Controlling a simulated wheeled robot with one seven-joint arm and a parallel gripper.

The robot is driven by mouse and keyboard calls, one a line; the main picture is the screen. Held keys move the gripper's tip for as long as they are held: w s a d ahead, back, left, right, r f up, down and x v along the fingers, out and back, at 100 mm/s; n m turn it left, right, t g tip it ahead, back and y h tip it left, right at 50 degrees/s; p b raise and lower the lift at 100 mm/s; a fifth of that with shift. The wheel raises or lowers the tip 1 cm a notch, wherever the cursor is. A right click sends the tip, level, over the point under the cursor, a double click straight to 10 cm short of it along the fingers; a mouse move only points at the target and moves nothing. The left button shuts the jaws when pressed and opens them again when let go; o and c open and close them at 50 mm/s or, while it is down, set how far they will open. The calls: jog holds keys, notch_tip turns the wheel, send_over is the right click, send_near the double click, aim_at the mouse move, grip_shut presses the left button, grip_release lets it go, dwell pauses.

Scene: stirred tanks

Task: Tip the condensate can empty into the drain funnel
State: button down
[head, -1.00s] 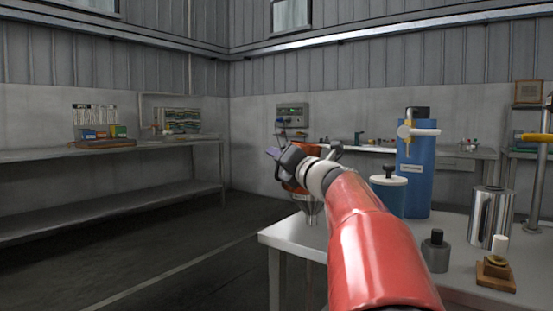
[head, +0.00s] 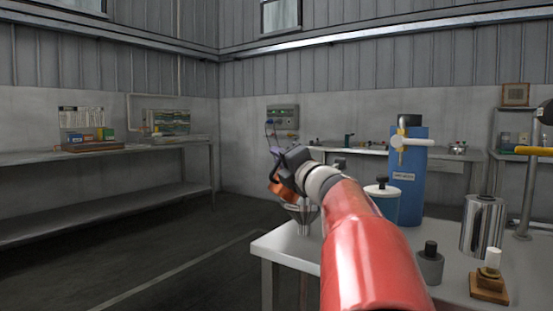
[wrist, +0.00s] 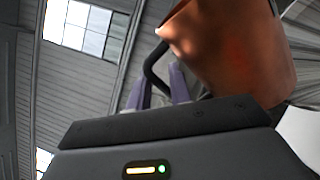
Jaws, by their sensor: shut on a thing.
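The condensate can is a copper-coloured can (head: 282,190) with a dark handle, just above the drain funnel and tilted. Part of it is hidden behind my gripper (head: 278,160). The can also fills the upper right of the wrist view (wrist: 235,50). There, the purple fingers of my gripper (wrist: 160,88) are shut on its black handle. The drain funnel (head: 303,214) is a grey metal cone at the left end of the near table, partly hidden by my arm. I cannot see inside the can or any liquid.
The near table (head: 285,246) carries a blue cylinder (head: 408,180), a blue vessel with a white lid (head: 383,203), a steel canister (head: 482,226), a grey bottle (head: 430,264) and a wooden block (head: 489,287). Open floor lies left of the table.

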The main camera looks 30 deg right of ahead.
jog(key=shift+d+r+m+p, duration=0.35)
jog(key=shift+r+m+p, duration=0.15)
jog(key=shift+m, duration=0.5)
jog(key=shift+w+h, duration=0.1)
jog(key=shift+h, duration=0.2)
jog(key=shift+d+r+m+p, duration=0.1)
jog(key=shift+d+m+p, duration=0.1)
jog(key=shift+m+p, duration=0.15)
jog(key=shift+d+r+m+p, duration=0.35)
jog(key=shift+m+p, duration=0.3)
jog(key=shift+p, duration=0.25)
jog(key=shift+s+d+r+m+h+p, duration=0.1)
jog(key=shift+s+d+m+h+p, duration=0.1)
jog(key=shift+d+m+h+p, duration=0.15)
